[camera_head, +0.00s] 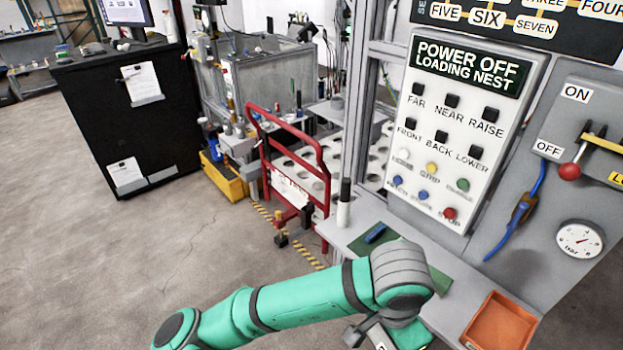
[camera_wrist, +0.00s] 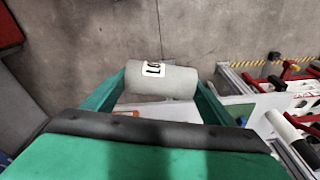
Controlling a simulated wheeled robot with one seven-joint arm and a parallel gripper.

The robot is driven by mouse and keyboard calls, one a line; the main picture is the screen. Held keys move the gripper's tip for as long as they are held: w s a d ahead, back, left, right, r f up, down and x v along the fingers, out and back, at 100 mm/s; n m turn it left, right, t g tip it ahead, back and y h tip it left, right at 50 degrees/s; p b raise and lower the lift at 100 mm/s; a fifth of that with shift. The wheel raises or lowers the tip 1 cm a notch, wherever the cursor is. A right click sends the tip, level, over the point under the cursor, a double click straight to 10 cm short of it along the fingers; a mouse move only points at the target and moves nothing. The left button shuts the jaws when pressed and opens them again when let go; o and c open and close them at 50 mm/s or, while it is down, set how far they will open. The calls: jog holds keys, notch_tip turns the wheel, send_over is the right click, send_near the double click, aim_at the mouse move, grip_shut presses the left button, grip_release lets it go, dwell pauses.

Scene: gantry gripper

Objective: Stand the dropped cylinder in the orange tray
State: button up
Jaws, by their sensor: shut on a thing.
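A grey cylinder with a white printed label (camera_wrist: 160,80) lies across between the two green fingers of my gripper (camera_wrist: 162,90) in the wrist view. The fingers are shut on its two ends, and its long side runs across the picture. Bare floor shows behind it. The orange tray (camera_head: 499,322) sits at the right end of the grey shelf in the head view, and it looks empty. My gripper is mostly hidden or cut off at the bottom edge there, left of the tray, so I cannot tell its height.
The grey shelf (camera_head: 456,318) carries a green mat (camera_head: 436,271), a blue object (camera_head: 375,233) and a white cylinder with a black top (camera_head: 344,206). The control panel (camera_head: 462,130) rises behind. A red barrier (camera_head: 268,158) stands farther left. Open floor (camera_head: 120,255) lies at left.

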jog(key=w+a+f+n, duration=0.3)
jog(key=w+f+n, duration=0.1)
jog(key=w+f, duration=0.25)
jog(key=w+a+f+n, duration=0.25)
jog(key=w+f, duration=0.25)
jog(key=f, duration=0.3)
jog(key=a+f+n, duration=0.3)
jog(key=a+f, duration=0.1)
jog(key=f, duration=0.6)
jog(key=w+a+f+n+t+y, duration=0.1)
jog(key=a+f+n, duration=0.2)
jog(key=f, duration=0.8)
jog(key=shift+w+a+f+y, duration=0.2)
jog(key=shift+w+a+y, duration=0.1)
jog(key=shift+a, duration=0.95)
jog(key=shift+w, duration=0.1)
